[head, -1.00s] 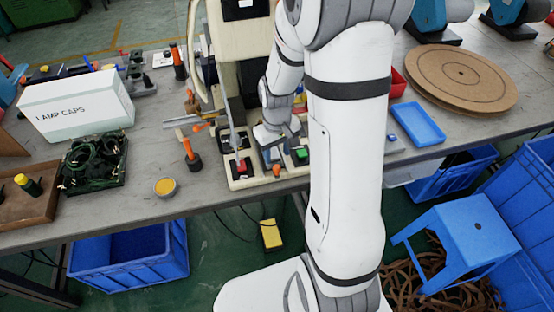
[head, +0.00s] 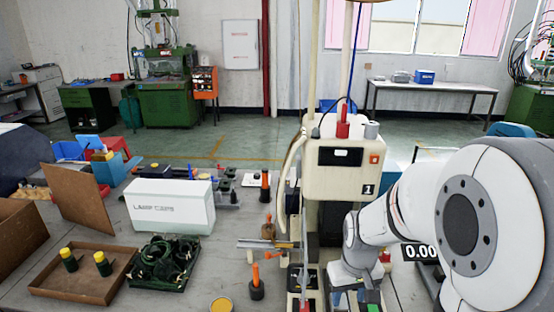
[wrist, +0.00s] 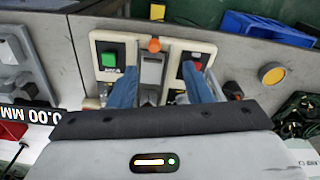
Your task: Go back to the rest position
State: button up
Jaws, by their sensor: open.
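In the wrist view the fingers hang over the front base of the cream machine (head: 340,182), between a green button (wrist: 109,59) and a red button (wrist: 197,66). A grey metal fixture (wrist: 152,72) shows between the fingers; whether they touch it I cannot tell. In the head view the gripper (head: 349,297) is low at the machine's front, partly cut by the picture's edge, and my arm comes in from the right.
Left on the bench are the lamp caps box (head: 172,207), a black tray of dark green parts (head: 162,264), a wooden tray (head: 82,291) with two yellow-topped parts and a yellow-filled tin (head: 221,305). An orange-handled tool (head: 256,284) stands near the machine. Open floor lies behind the bench.

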jog(key=s+a+r+m+t, duration=0.1)
jog(key=s+a+r+t, duration=0.1)
jog(key=s+r, duration=0.9)
jog(key=shift+s+a+m, duration=0.2)
jog(key=shift+s+m, duration=0.1)
